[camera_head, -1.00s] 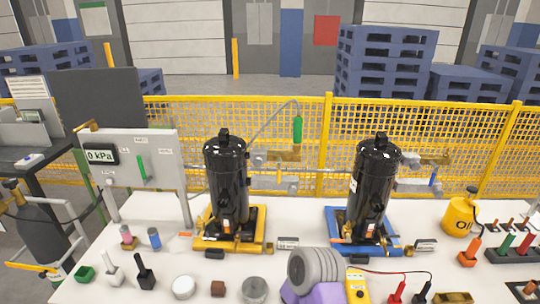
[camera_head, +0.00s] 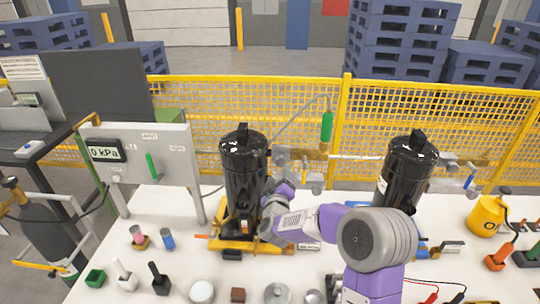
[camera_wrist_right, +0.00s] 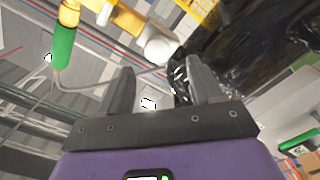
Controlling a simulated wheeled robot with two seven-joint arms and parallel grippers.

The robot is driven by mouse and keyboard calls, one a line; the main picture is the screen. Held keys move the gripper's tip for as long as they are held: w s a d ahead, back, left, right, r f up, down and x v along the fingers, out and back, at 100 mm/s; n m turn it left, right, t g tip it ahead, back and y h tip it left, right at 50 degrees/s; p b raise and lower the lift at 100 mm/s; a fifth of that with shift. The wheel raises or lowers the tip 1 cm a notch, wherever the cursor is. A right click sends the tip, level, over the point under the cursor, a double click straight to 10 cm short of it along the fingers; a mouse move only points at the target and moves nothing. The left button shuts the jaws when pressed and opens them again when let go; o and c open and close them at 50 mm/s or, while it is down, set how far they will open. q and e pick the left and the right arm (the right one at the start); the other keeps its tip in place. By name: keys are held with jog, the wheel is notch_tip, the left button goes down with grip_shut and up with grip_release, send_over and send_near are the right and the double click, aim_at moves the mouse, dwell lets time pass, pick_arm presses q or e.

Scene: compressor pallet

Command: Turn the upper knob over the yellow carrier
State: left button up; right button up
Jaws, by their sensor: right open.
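The yellow carrier (camera_head: 222,245) stands on the white table with a black compressor (camera_head: 243,175) upright on it. The upper knob (camera_head: 281,155) is a pale round knob right of the compressor's top, on a brass fitting (camera_head: 314,153) with a green handle (camera_head: 327,126). My right gripper (camera_head: 284,193) is below it, close to the compressor's right side; its fingertips are hard to make out there. In the right wrist view the gripper (camera_wrist_right: 159,68) is open and empty. The knob (camera_wrist_right: 160,48) shows just beyond the fingertips, apart from them. My left gripper is out of view.
The black compressor (camera_wrist_right: 265,45) fills the upper right of the wrist view, close behind one finger. A second black compressor (camera_head: 405,170) stands to the right. A gauge panel (camera_head: 150,165) stands left. Several small items line the table's front. A yellow fence (camera_head: 400,110) runs behind.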

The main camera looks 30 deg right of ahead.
aim_at(281, 163)
jog(key=shift+x, duration=3.5)
jog(key=shift+d+r, duration=0.1)
jog(key=shift+r, duration=0.05)
jog(key=c, duration=1)
jog(key=shift+c, duration=0.2)
jog(key=shift+m, duration=0.3)
